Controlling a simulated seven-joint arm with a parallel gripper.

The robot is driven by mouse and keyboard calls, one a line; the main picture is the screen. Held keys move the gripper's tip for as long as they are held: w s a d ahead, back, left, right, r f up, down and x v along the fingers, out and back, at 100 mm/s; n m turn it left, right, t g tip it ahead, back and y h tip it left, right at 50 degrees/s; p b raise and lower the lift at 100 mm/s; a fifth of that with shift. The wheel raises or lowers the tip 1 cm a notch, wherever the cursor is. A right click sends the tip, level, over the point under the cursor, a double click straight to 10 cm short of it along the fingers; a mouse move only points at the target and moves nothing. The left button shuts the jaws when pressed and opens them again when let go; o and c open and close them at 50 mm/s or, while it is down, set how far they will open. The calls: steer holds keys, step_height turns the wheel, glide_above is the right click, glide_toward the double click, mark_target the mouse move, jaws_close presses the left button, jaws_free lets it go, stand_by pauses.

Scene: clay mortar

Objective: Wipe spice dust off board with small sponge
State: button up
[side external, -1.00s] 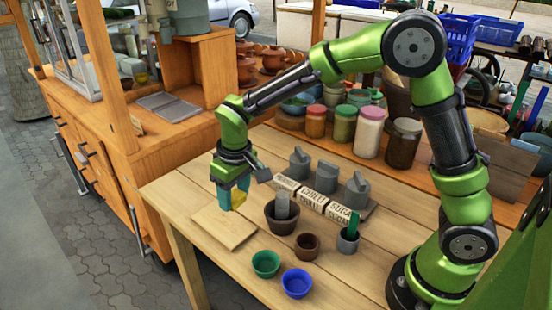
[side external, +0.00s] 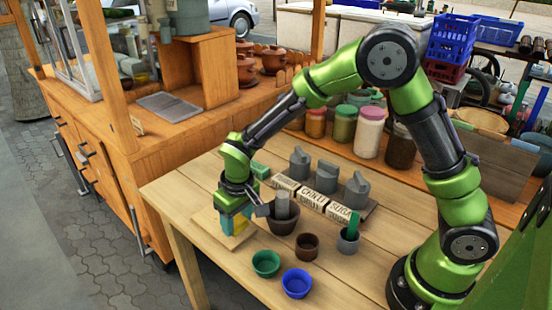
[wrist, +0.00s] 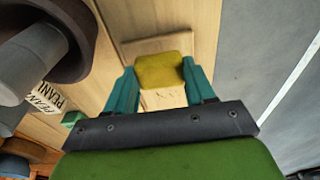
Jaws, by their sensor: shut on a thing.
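The yellow sponge (wrist: 160,70) sits between the teal fingers of my gripper (wrist: 161,82), which is shut on it. In the side view my gripper (side external: 236,228) is low over the light wooden board (side external: 207,225), with a little of the sponge (side external: 241,228) showing behind a finger. The sponge's underside is hidden, so I cannot tell if it touches the board. The board also shows around the sponge in the wrist view (wrist: 165,99). I cannot make out any spice dust on it.
A dark mortar (side external: 285,227) with a grey pestle stands close to the right of my gripper. Small brown (side external: 307,246), green (side external: 265,263) and blue (side external: 297,283) bowls stand nearer the front. Labelled blocks (side external: 313,199) and grey lidded weights (side external: 328,176) are behind. The table's left edge is close.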

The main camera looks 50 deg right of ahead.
mark_target(208, 211)
steer(key=shift+w+f, duration=0.6)
steer(key=shift+f, duration=0.3)
steer(key=shift+c, duration=0.4)
steer(key=shift+w+f, duration=0.1)
steer(key=shift+w, duration=4.95)
steer(key=shift+s, duration=5.8)
steer(key=shift+w+r, duration=0.1)
steer(key=shift+r, duration=4)
steer(key=shift+f, duration=0.25)
